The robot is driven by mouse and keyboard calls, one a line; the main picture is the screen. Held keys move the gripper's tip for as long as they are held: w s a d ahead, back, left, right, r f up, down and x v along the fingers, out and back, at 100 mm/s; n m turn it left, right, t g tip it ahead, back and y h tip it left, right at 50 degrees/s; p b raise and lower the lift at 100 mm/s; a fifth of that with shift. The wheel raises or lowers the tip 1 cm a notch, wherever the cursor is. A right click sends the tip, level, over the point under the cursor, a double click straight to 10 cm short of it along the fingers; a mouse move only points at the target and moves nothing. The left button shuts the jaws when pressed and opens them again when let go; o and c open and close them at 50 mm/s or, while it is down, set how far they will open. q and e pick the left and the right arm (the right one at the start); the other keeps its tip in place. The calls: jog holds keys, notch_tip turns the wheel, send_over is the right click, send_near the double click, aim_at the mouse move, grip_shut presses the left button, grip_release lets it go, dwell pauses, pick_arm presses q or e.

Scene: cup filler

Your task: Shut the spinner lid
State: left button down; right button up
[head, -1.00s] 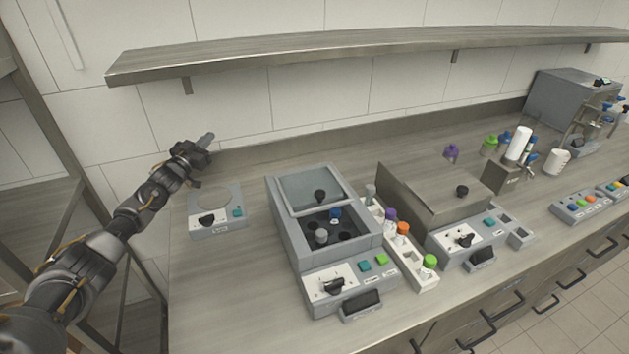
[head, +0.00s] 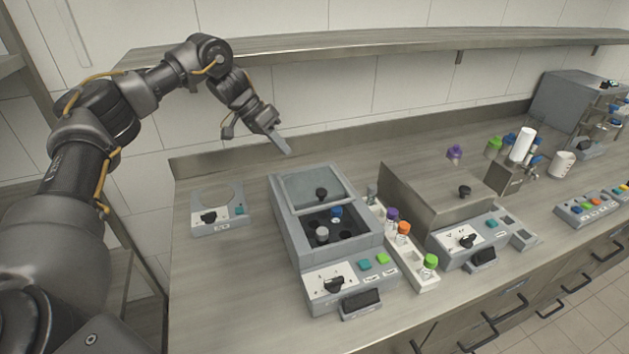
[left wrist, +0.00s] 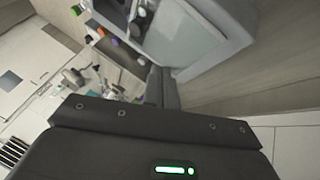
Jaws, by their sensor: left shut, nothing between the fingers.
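The spinner (head: 285,235) is a grey box on the counter with a control panel at its front. Its lid (head: 314,187), a grey panel with a black knob (head: 321,194), lies over the back part. The front part is uncovered and shows dark wells with a blue-capped and a grey-capped vial. My left gripper (head: 284,147) is shut and empty, in the air above and behind the spinner's back left corner, apart from the lid. In the left wrist view the spinner (left wrist: 187,30) shows at the top, beyond the shut fingers (left wrist: 162,88). My right gripper is not in view.
A shelf (head: 350,52) runs above along the wall.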

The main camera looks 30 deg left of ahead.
pick_arm(q)
jog(key=s+a, duration=0.1)
jog(key=s, duration=0.1)
jog(key=p, duration=0.3)
send_near(309, 195)
jog(key=shift+n, duration=0.4)
jog(key=w, duration=0.1)
jog(key=w+d+f, duration=0.1)
jog(key=w+f, duration=0.1)
jog(key=shift+w+d+f, duration=0.25)
jog(key=shift+s+d, duration=0.2)
jog(key=shift+d, duration=0.4)
jog(key=shift+s+d, duration=0.15)
jog(key=shift+d, duration=0.4)
jog(key=shift+s+d+f+p, duration=0.2)
jog(key=shift+d+p, duration=0.25)
jog(key=shift+d, duration=0.05)
jog(key=shift+d+f, duration=0.1)
jog(key=shift+d, duration=0.05)
